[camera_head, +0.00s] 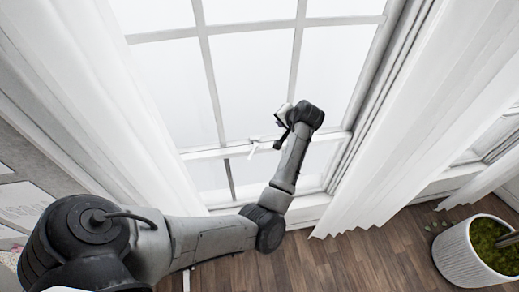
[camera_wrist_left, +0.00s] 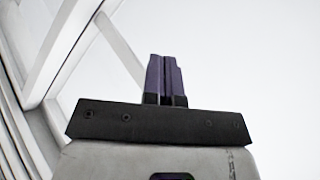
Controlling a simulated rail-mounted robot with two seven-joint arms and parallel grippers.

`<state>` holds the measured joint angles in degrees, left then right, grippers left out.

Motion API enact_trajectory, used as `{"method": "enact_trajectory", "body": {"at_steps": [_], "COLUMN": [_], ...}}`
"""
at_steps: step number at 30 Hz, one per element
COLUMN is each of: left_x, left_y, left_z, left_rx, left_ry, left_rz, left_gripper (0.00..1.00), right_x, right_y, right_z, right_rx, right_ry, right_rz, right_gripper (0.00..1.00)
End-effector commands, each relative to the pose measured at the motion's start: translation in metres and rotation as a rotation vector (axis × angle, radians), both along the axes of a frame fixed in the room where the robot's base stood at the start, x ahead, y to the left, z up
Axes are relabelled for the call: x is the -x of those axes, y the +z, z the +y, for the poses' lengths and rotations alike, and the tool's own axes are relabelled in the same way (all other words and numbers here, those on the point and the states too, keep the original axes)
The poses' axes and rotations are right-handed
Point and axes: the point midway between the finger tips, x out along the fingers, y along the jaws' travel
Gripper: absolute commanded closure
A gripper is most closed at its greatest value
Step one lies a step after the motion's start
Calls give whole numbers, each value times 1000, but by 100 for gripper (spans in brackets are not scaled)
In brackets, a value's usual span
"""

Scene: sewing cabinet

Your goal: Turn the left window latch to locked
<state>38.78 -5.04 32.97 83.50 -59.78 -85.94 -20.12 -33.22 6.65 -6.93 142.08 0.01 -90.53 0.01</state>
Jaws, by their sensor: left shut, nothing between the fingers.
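A small white window latch (camera_head: 253,147) sits on the white horizontal rail of the window (camera_head: 225,152) in the head view. Its exact turn is too small to tell. My left arm reaches in from the left, and my left gripper (camera_head: 279,143) is just right of the latch. Whether it touches the latch cannot be told. In the left wrist view the two dark purple fingers (camera_wrist_left: 164,76) are together with nothing between them. The latch does not show clearly in that view. My right gripper is not in view.
White curtains hang left (camera_head: 130,110) and right (camera_head: 420,120) of the window. A white ribbed pot (camera_head: 458,257) with a plant stands on the wooden floor (camera_head: 345,262) at the right. White window bars (camera_wrist_left: 65,50) cross the left of the wrist view.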

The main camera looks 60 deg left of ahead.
Motion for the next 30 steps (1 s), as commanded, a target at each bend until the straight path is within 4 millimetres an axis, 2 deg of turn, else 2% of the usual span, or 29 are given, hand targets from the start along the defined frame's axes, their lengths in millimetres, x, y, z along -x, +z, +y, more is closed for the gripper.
{"method": "enact_trajectory", "body": {"at_steps": [3, 6, 13, 20, 30], "left_x": [26, 41, 58, 67, 90], "left_y": [-12, -16, -20, -39, -92], "left_z": [-16, -28, -43, -32, -4], "left_rx": [104, 167, 236, 231, 230], "left_ry": [154, 259, 396, 411, 409], "left_rz": [90, 136, 173, 163, 163], "left_gripper": [100, 100, 100, 100, 100], "right_x": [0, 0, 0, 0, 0], "right_y": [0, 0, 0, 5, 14], "right_z": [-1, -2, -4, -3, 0], "right_rx": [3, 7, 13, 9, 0], "right_ry": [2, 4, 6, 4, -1], "right_rz": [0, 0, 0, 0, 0], "right_gripper": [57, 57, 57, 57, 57]}}
